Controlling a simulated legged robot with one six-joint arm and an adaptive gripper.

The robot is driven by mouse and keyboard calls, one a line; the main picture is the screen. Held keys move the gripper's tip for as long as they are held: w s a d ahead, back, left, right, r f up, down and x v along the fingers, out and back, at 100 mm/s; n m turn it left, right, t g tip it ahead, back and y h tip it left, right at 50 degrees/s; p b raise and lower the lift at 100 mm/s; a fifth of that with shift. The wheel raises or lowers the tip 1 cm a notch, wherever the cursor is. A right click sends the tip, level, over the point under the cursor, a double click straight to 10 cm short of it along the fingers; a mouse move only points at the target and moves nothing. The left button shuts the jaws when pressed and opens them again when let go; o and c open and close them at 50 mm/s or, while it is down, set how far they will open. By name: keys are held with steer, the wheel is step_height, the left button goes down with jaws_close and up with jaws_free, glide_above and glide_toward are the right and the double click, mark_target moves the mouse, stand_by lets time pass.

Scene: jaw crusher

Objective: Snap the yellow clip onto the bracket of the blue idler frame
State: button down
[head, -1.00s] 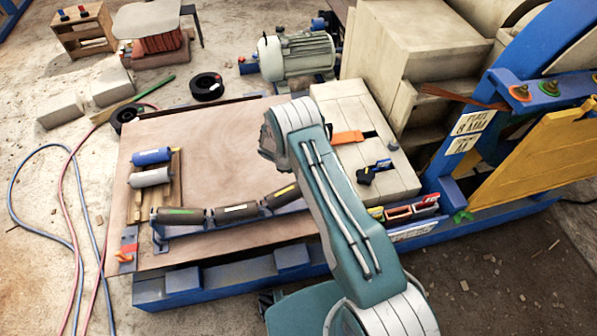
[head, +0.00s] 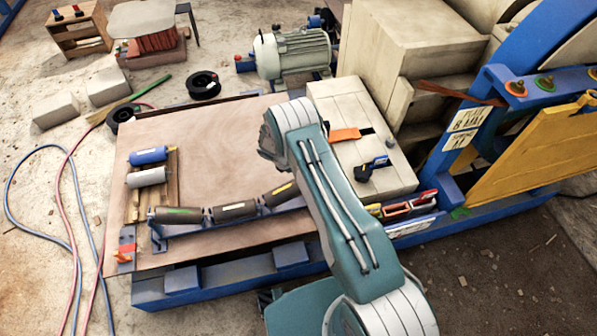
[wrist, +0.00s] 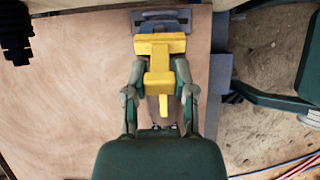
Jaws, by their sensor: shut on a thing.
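The yellow clip (wrist: 160,78) is in my gripper (wrist: 160,72), between its two fingers in the wrist view. Its wide crossbar faces a blue-grey slotted piece (wrist: 163,22) at the top, which looks like the bracket. The crossbar is very close to that piece; I cannot tell whether they touch. In the head view the blue idler frame (head: 188,230) carries dark rollers (head: 234,210) with coloured labels on the wooden board. My arm hides the frame's right end, my gripper and the clip there.
The board (head: 205,150) is mostly clear behind the rollers. A blue roller (head: 149,155) and a grey roller (head: 149,177) lie at its left. A cream block (head: 362,140) with an orange item (head: 345,134) stands right of the arm. Hoses (head: 70,210) lie on the left floor.

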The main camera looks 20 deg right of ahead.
steer(key=shift+v, duration=0.9)
steer(key=shift+x, duration=1.1)
stand_by(0.8)
steer(key=shift+c, duration=1.8)
jaws_free()
steer(key=shift+r, duration=0.1)
steer(key=v, duration=1.2)
steer(key=shift+a, duration=0.1)
